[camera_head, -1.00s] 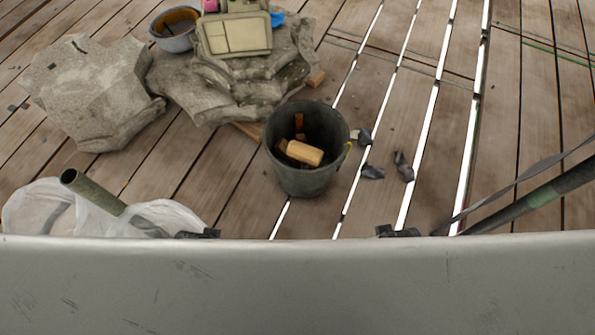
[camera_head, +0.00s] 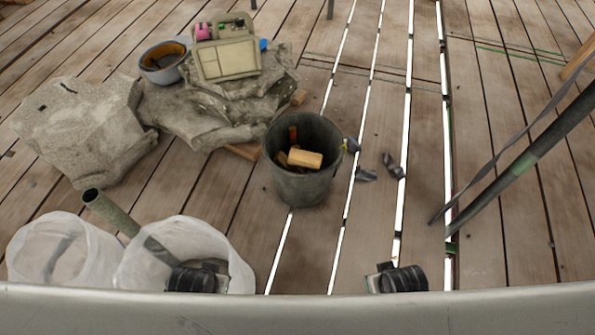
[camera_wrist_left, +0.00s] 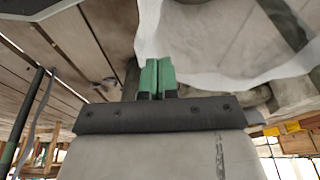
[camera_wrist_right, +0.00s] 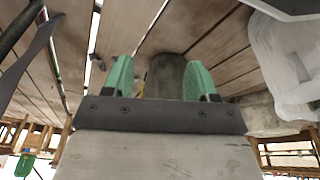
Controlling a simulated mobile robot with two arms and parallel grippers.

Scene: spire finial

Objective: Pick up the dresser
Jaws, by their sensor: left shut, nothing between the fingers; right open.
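No piece of furniture like a dresser is in view. A pale wooden block-shaped piece (camera_head: 305,159) lies in the dark bucket (camera_head: 300,190) with other wooden pieces; I cannot tell whether it is the dresser. My left gripper (camera_wrist_left: 157,78) is shut and empty, with its green fingers together in front of a white translucent bag or bin. My right gripper (camera_wrist_right: 160,80) is open and empty, its green fingers apart, with the bucket (camera_wrist_right: 165,77) beyond them. In the head view only dark parts of my arms show at the lower edge, well short of the bucket.
Broken stone slabs (camera_head: 85,125) lie at left, with a beige case (camera_head: 228,60) and a bowl (camera_head: 165,60) behind. White bags or bins (camera_head: 185,250) stand front left. A dark pole (camera_head: 520,165) slants at right. Small dark scraps lie beside the bucket. Planks have open gaps.

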